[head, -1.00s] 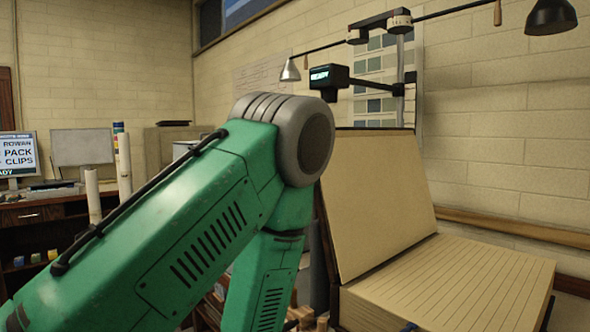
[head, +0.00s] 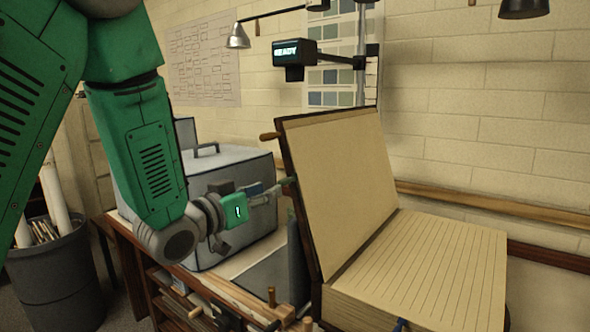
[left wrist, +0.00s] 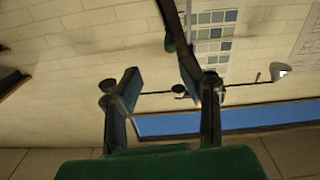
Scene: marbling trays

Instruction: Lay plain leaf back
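A big book stands at the right in the head view. Its plain tan leaf (head: 340,185) is raised and leans back against the dark cover. Its lined leaf (head: 425,265) lies on the thick page block at the right. My left gripper (head: 277,190) is just left of the raised side, near the cover's outer edge; I cannot tell if it touches. In the left wrist view my left gripper (left wrist: 152,65) has its fingers apart, with only wall and background between them. My right gripper is not in view.
A grey case (head: 232,175) stands on the wooden bench behind my left gripper. A lamp (head: 238,37) hangs nearby. A dark bin (head: 55,275) with rolls stands at lower left.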

